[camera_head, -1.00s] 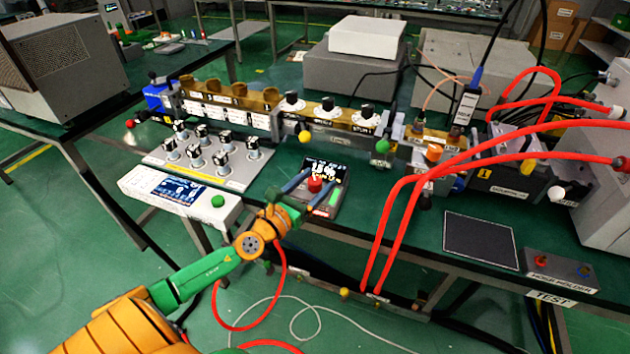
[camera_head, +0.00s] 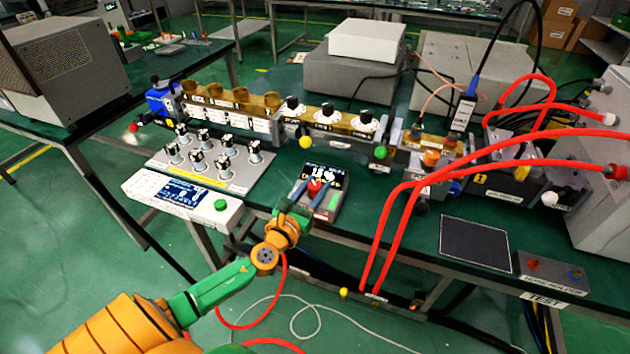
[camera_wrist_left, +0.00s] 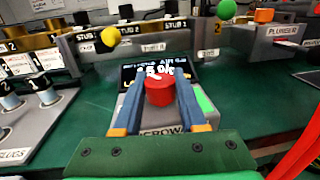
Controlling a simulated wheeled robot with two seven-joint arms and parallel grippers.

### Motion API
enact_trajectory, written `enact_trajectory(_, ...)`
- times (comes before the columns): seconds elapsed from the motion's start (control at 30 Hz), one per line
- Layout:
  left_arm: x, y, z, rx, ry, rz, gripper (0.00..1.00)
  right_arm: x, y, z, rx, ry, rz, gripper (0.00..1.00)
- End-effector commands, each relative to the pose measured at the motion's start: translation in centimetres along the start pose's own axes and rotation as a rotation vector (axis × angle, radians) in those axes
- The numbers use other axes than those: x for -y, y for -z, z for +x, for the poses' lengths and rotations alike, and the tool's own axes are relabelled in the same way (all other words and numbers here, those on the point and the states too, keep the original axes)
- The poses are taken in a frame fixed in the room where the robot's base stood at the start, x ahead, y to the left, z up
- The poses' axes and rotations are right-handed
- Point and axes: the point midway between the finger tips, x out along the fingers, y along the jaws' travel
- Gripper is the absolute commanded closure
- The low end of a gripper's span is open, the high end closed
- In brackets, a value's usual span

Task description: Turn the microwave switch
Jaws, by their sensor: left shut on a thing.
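The microwave switch appears to be the round red knob (camera_head: 315,187) on a small grey box (camera_head: 325,209) with a dark display. In the left wrist view, the red knob (camera_wrist_left: 160,90) stands between my two blue fingers and shows a pale mark on top. My left gripper (camera_head: 314,190) reaches in from the front of the bench and is shut on this knob; it also shows in the left wrist view (camera_wrist_left: 160,103). A green button (camera_wrist_left: 204,101) sits on the box just right of the fingers. The digits on the display are not clearly legible. My right gripper is not in view.
A white console (camera_head: 160,190) with a screen and a panel of knobs (camera_head: 240,179) stand left of the box. A waveguide bench with stub knobs (camera_head: 328,117) runs behind. Red hoses (camera_head: 392,225) hang to the right, near a black pad (camera_head: 474,246).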

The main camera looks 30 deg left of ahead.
Motion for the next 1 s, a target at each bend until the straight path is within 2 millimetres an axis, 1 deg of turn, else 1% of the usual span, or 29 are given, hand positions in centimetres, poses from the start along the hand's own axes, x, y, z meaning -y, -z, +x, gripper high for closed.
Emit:
enact_trajectory(0.03, 0.1, -0.6, 0.0, -0.002, -0.035, -0.007, 1.0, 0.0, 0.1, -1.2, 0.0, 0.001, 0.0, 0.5)
enact_trajectory(0.1, 0.2, -0.6, 0.0, -0.003, -0.096, -0.006, 1.0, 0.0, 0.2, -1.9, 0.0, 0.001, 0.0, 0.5)
enact_trajectory(0.2, 0.2, -0.4, 0.0, -0.003, -0.19, -0.007, 1.0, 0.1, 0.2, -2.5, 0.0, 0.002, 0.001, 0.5)
enact_trajectory(0.33, 0.2, -0.1, 0.0, -0.002, -0.315, -0.007, 1.0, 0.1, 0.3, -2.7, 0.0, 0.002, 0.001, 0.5)
enact_trajectory(0.47, 0.2, 0.1, 0.1, -0.002, -0.437, -0.006, 1.0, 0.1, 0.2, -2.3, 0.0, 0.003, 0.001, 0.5)
enact_trajectory(0.7, 0.2, 0.3, 0.1, 0.0, -0.64, -0.004, 1.0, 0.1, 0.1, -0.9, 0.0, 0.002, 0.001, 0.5)
enact_trajectory(1.0, 0.1, 0.2, 0.1, 0.001, -0.818, -0.001, 1.0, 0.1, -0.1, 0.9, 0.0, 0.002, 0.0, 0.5)
